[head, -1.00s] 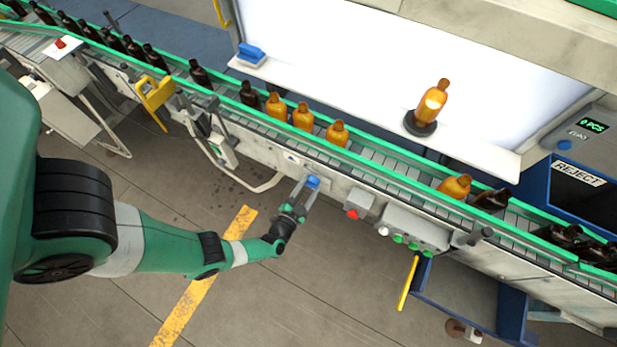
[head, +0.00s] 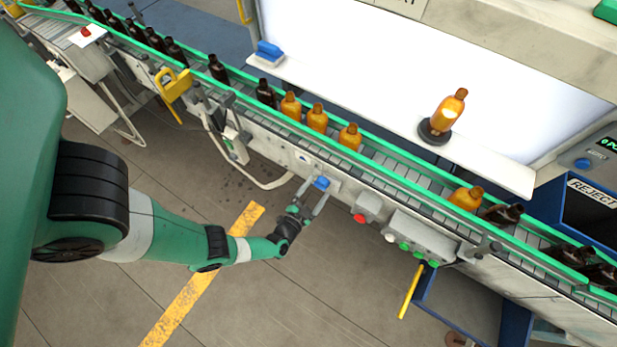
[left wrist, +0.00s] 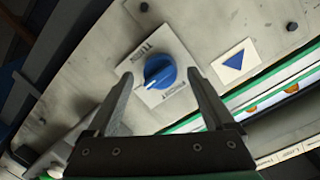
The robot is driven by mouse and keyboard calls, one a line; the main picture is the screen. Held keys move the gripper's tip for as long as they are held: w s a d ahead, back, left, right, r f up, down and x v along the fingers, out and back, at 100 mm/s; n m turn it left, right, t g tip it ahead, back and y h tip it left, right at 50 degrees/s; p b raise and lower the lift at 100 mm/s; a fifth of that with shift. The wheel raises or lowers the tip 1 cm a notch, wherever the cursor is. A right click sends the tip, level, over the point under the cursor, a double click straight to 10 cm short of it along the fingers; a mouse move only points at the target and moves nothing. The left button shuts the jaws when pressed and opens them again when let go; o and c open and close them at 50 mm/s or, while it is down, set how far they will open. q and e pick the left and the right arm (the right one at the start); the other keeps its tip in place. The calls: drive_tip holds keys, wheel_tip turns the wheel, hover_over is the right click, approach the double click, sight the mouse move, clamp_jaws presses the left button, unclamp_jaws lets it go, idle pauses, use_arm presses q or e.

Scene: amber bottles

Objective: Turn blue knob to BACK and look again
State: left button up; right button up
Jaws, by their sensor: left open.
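The blue knob (head: 321,182) sits on a pale plate on the front side of the conveyor. My left gripper (head: 311,197) is open at the knob. In the left wrist view its two fingers stand on either side of the knob, with a visible gap on each side. An amber bottle (head: 449,108) stands tilted in view on a dark round stand (head: 434,132) before the bright white panel. My right gripper is not in view.
The green-railed conveyor (head: 395,175) carries several amber and dark bottles. Right of the knob are a red button (head: 359,218) and a box with several buttons (head: 418,236). A yellow handle (head: 411,290) sticks out below. A reject bin is at right. The floor before the conveyor is clear.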

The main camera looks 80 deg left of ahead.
use_arm(q)
drive_tip(key=p+v, duration=0.2)
drive_tip(key=v, duration=0.8)
drive_tip(key=shift+s+d+p, duration=0.2)
drive_tip(key=shift+s+p, duration=0.1)
drive_tip(key=shift+s, duration=0.05)
drive_tip(key=shift+r, duration=0.1)
